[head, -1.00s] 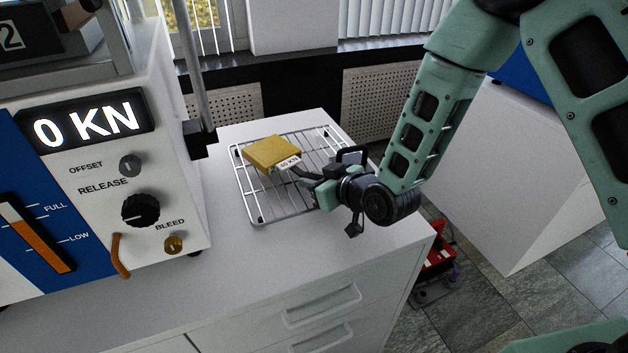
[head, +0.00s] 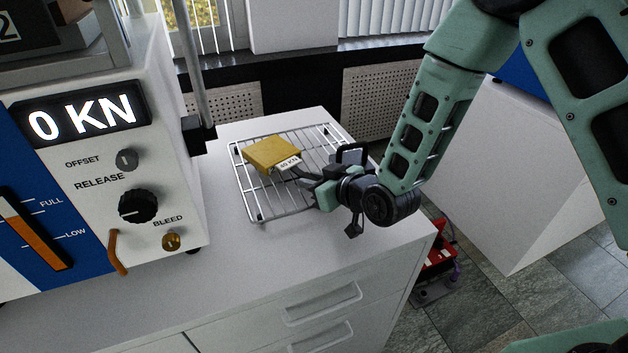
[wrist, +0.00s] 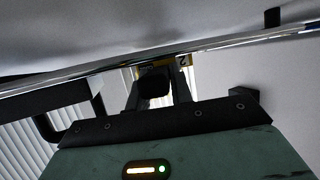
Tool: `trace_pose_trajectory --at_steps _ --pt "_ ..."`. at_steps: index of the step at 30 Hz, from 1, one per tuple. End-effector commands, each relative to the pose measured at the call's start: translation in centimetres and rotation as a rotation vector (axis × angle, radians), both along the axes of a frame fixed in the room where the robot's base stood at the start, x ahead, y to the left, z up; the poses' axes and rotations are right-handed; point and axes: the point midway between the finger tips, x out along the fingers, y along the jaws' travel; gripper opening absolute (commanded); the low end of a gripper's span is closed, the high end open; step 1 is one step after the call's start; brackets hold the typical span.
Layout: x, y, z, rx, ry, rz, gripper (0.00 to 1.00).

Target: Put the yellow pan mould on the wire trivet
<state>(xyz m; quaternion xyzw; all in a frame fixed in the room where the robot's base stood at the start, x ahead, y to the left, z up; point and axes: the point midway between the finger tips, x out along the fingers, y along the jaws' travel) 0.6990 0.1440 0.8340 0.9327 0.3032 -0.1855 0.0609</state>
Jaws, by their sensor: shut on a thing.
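The yellow pan mould (head: 270,153) is a flat square block with a white "40 KN" tag on its near side. It is over the left middle part of the wire trivet (head: 256,200), and I cannot tell if it touches the wires. My gripper (head: 296,171) reaches in from the right, low over the trivet, and is shut on the mould's near right side. In the wrist view a strip of the yellow mould (wrist: 184,61) shows beyond the dark fingers (wrist: 155,85); most of it is hidden.
The trivet stands on a white cabinet top (head: 215,260). A press (head: 120,170) with a "0 KN" display and knobs stands at the left. A red object (head: 437,262) is on the floor at the right.

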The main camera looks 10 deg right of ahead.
Motion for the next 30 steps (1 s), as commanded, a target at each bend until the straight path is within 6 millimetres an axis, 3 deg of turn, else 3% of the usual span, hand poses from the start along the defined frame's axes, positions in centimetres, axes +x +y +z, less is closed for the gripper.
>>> trace_pose_trajectory --at_steps 1,3,16,30 --pt "0.0 0.0 0.0 0.000 -0.001 0.000 0.30" --pt "0.0 0.0 0.0 -0.001 -0.001 0.000 0.47" --pt "-0.9 -0.7 0.3 -0.003 0.003 -0.001 0.47" --pt "-6.7 -4.9 3.8 -0.002 0.004 0.000 0.47"
